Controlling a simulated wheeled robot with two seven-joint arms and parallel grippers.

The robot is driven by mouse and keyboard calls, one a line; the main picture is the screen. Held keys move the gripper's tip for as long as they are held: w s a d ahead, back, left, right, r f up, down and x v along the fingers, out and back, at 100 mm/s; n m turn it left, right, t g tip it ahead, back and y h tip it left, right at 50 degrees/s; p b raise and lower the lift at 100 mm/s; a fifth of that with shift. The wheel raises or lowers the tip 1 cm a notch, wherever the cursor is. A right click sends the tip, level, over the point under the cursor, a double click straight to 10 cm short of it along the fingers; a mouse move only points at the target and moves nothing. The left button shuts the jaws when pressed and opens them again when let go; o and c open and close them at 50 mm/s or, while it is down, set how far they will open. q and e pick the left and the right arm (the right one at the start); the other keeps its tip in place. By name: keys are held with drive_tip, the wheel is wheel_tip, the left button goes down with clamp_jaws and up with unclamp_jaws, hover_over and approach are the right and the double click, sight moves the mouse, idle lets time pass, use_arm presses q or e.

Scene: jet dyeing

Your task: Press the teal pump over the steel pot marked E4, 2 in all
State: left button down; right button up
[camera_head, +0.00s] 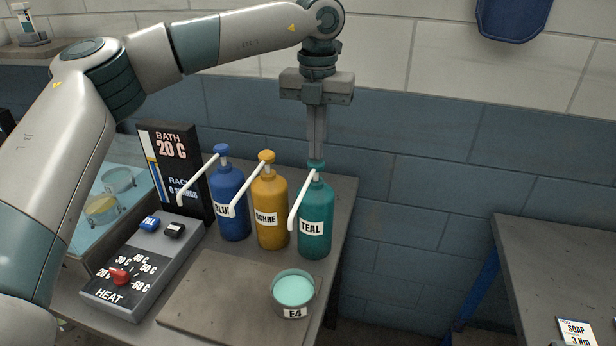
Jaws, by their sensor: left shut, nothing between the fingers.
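The teal pump bottle (315,222), labelled TEAL, stands upright at the right end of a row of three bottles. Its white spout points down and to the left. My left gripper (317,158) points straight down over it, fingers shut and empty, with the tips at the pump head; I cannot tell whether they press it. The steel pot (293,312), marked E4, stands in front of the teal bottle and holds pale teal liquid. The spout's tip is behind the pot, not clearly above it. My right gripper is not in view.
An ochre bottle (270,222) and a blue bottle (230,205) stand to the left. A heat control box (145,265) with a red knob and a BATH display (172,150) reading 20 C are further left. A separate table (560,260) is at right, beyond a gap.

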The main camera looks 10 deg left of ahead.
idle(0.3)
use_arm(q)
wheel_tip(320, 180, up, 6)
drive_tip(key=p, duration=0.3)
idle(0.4)
drive_tip(key=shift+r, duration=0.1)
